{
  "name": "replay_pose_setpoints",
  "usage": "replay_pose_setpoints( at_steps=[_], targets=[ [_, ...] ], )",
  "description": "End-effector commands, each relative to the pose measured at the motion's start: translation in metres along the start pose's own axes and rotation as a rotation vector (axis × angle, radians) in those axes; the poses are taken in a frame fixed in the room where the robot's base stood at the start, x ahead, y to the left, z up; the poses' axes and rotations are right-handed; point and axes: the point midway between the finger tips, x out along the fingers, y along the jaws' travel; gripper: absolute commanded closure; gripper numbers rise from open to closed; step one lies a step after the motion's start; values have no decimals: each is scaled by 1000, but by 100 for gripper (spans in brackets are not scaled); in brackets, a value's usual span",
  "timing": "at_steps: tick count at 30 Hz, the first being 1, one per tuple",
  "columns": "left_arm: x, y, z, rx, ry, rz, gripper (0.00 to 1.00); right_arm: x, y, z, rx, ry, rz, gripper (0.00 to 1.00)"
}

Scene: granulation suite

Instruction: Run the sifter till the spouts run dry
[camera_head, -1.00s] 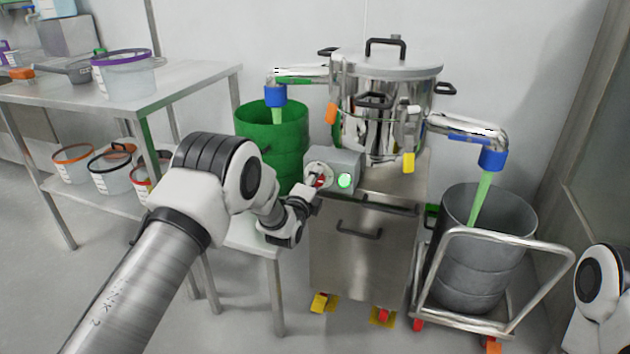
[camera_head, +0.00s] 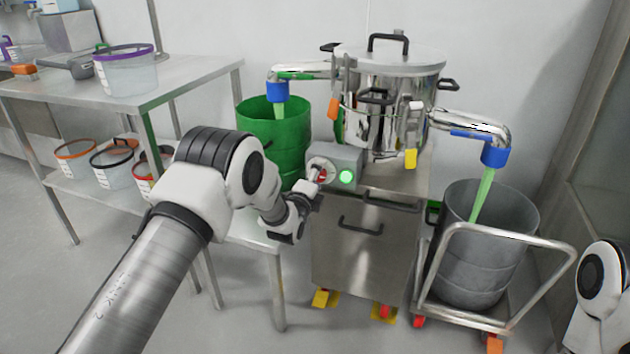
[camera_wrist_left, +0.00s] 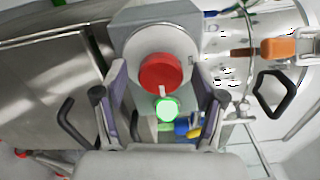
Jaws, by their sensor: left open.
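The steel sifter (camera_head: 390,110) stands on a wheeled cabinet, its lid on. Green streams fall from both blue-ended spouts: the left spout (camera_head: 278,92) over the green drum (camera_head: 290,145), the right spout (camera_head: 495,155) into the grey drum (camera_head: 460,260). A grey control box (camera_head: 347,158) carries a red knob (camera_wrist_left: 160,72) and a lit green lamp (camera_head: 346,176). My left gripper (camera_head: 316,190) is open at the box front. In the left wrist view its fingers stand either side of the knob; I cannot tell whether they touch it. My right gripper is out of view.
A steel table (camera_head: 190,82) at left holds a purple-rimmed tub (camera_head: 126,75); more tubs sit on its lower shelf. The grey drum stands on a trolley with a raised handle (camera_head: 510,238). Part of my right arm shows at the right edge. Floor is bare at lower middle.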

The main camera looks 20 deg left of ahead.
Motion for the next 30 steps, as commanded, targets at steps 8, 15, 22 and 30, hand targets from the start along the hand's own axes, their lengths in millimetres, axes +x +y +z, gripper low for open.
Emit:
replay_pose_setpoints(
  at_steps=[8, 15, 22, 30],
  targets=[
    [-48, 1, 0, 0, 0, 4, 30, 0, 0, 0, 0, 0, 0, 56],
    [-104, 1, 0, 0, 0, 4, 30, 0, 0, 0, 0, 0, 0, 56],
    [-120, 0, 0, 0, 0, 1, 30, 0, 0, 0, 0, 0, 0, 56],
    [-119, 0, 0, 0, 0, 1, 30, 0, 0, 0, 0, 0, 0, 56]
  ],
)
